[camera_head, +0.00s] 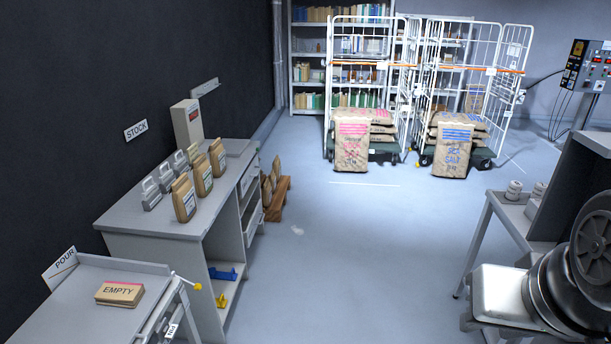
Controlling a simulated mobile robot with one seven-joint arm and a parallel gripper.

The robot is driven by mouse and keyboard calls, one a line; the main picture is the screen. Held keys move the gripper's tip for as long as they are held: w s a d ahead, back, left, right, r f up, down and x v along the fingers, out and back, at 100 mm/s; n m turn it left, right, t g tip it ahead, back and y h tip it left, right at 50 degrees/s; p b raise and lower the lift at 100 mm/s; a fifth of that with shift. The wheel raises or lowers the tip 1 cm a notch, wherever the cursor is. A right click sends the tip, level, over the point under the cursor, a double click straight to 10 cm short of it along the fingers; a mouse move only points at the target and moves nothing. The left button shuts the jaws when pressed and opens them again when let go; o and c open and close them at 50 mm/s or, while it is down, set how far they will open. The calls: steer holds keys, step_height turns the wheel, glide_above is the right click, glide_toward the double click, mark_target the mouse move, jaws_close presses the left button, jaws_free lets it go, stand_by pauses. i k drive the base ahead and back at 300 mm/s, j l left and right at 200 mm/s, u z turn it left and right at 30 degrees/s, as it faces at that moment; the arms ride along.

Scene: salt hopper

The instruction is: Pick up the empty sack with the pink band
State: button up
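A folded brown sack marked EMPTY (120,294) lies flat on the grey bench beside the POUR sign, at the lower left. A pink-red band runs along its far edge. Nothing is touching it from above. My gripper is not in view, so its distance from the sack does not show.
The POUR bench (70,312) has bare top around the sack and a yellow-tipped lever (197,287) at its right. Small upright bags (184,199) stand on the STOCK bench (150,222) behind. A wheeled machine (565,290) is at right. The middle floor (340,255) is clear.

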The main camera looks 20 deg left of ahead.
mark_target(123, 294)
steer(key=i+j+u, duration=0.1)
steer(key=i+u, duration=0.6)
steer(key=u, duration=0.15)
steer(key=i+l+u, duration=0.1)
steer(key=i+u, duration=0.9)
steer(key=u, duration=0.15)
steer(key=i+u, duration=0.4)
steer(key=i, duration=0.45)
steer(key=l+u, duration=0.05)
